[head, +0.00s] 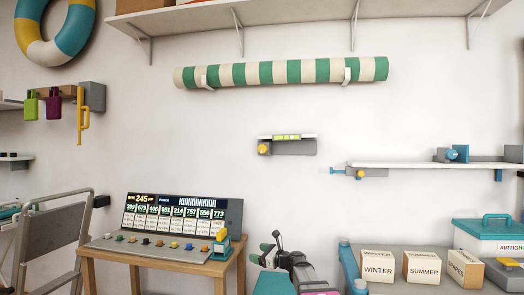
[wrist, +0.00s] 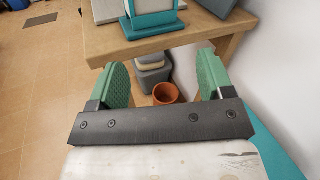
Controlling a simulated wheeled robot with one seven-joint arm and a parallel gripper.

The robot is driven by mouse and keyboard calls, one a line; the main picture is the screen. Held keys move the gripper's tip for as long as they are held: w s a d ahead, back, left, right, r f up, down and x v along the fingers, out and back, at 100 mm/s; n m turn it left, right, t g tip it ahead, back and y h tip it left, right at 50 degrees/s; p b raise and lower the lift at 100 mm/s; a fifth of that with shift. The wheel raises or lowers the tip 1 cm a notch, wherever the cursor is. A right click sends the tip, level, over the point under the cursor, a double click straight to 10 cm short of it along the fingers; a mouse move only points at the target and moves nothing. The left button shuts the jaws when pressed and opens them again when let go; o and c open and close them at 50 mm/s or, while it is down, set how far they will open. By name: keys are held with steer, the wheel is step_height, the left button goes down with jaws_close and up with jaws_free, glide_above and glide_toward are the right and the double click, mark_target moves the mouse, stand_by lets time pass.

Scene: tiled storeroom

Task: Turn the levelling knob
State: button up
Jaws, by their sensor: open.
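A small grey wall shelf (head: 295,148) hangs at the middle of the head view. A yellow-green spirit level (head: 286,137) lies along its top. A round yellow knob (head: 264,149), likely the levelling knob, sits at its left end. A second yellow knob (head: 360,174) is under the longer shelf to the right. My gripper (head: 271,241) is low in the head view, well below the small shelf and apart from both knobs. In the wrist view my gripper (wrist: 160,65) shows two green fingers spread wide with nothing between them. Neither knob shows in the wrist view.
A wooden table (head: 165,262) with a display console (head: 180,220) stands left of my gripper. Its edge is ahead in the wrist view, with a terracotta pot (wrist: 166,93) below. Labelled boxes (head: 378,266) stand at right. A striped roll (head: 280,72) hangs above; the wall between is clear.

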steer(key=w+a+r+n+g+h, duration=0.1)
steer(key=w+a+r+n+h, duration=0.15)
steer(key=n, duration=0.55)
steer(key=m+t+h, duration=0.7)
steer(key=m+h, duration=0.9)
steer(key=m, duration=0.7)
glide_toward(262, 148)
steer(key=x, duration=1)
steer(key=shift+w+r, duration=0.1)
steer(key=shift+w, duration=0.15)
